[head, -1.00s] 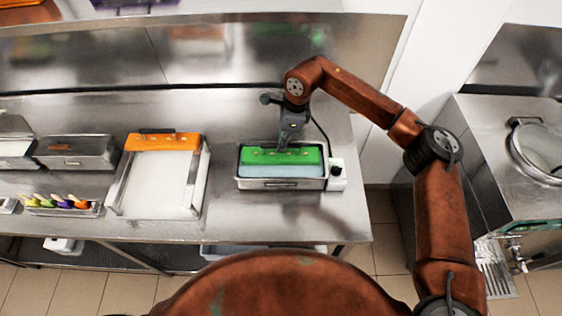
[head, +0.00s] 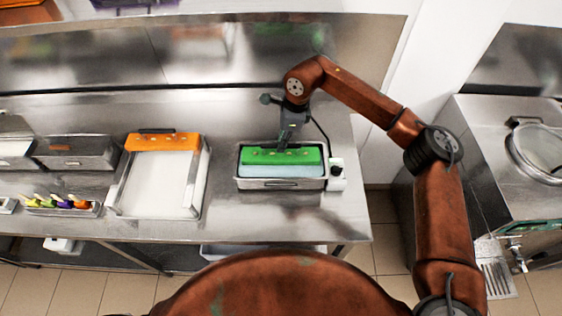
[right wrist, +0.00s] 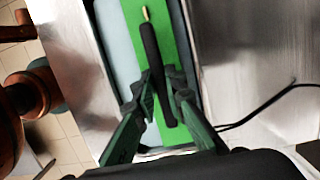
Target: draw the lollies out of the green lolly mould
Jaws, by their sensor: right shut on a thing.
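The green lolly mould (head: 262,157) sits in a steel bath (head: 250,184) of pale blue liquid on the counter. A few small pale stick ends show on its top. A black bar handle (right wrist: 149,45) runs along the green top in the right wrist view, with one pale stick end (right wrist: 145,13) by its far end. My right gripper (head: 283,146) reaches down from behind onto the mould. In the right wrist view its two fingers (right wrist: 162,90) are shut on the black handle from both sides. The lollies' bodies are hidden. My left gripper is out of view.
A white control box with a black knob (head: 337,171) is at the bath's right end. To the left are a white tray (head: 118,190) with an orange mould (head: 162,142) and a small tray of coloured lollies (head: 62,206). Counter between tray and bath is clear.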

